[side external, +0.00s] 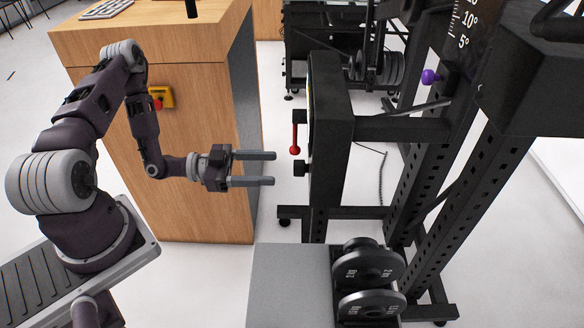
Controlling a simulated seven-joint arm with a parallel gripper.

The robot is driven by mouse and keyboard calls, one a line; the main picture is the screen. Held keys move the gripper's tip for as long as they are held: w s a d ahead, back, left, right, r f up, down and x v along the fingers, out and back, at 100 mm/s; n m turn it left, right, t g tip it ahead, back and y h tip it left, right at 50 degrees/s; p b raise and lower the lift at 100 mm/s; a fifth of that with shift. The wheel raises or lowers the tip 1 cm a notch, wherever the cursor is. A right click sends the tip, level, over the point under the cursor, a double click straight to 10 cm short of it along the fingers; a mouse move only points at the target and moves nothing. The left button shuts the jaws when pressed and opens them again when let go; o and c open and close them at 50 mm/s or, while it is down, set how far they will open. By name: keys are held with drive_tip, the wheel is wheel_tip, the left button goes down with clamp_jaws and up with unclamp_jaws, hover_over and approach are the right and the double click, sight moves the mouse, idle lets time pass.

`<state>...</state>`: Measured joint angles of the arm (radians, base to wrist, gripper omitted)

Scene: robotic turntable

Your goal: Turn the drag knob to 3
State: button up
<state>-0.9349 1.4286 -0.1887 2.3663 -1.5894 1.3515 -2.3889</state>
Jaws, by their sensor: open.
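A black panel (331,130) stands upright near the middle of the side external view, seen almost edge-on, so its dial face and any numbers are hidden. A red lever (295,138) hangs down at its left side. A small black knob-like part (300,169) sticks out to the left just below the lever. I cannot tell for certain which part is the drag knob or where it points. My gripper (274,168) is open and empty. Its two fingers point right toward the black part, at about its height, with a visible gap between.
A wooden cabinet (190,200) with a yellow-and-red emergency stop (160,98) stands behind my arm. A black rack (430,190) with a purple knob (431,77) is at the right. Weight plates (368,268) sit beside a grey box (290,290) below.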

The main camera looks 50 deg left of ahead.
sight(301, 168)
drive_tip(key=x, duration=0.6)
drive_tip(key=shift+w+d, duration=0.25)
drive_tip(key=shift+d, duration=0.05)
drive_tip(key=shift+c, duration=0.3)
clamp_jaws()
drive_tip(key=shift+m, duration=0.3)
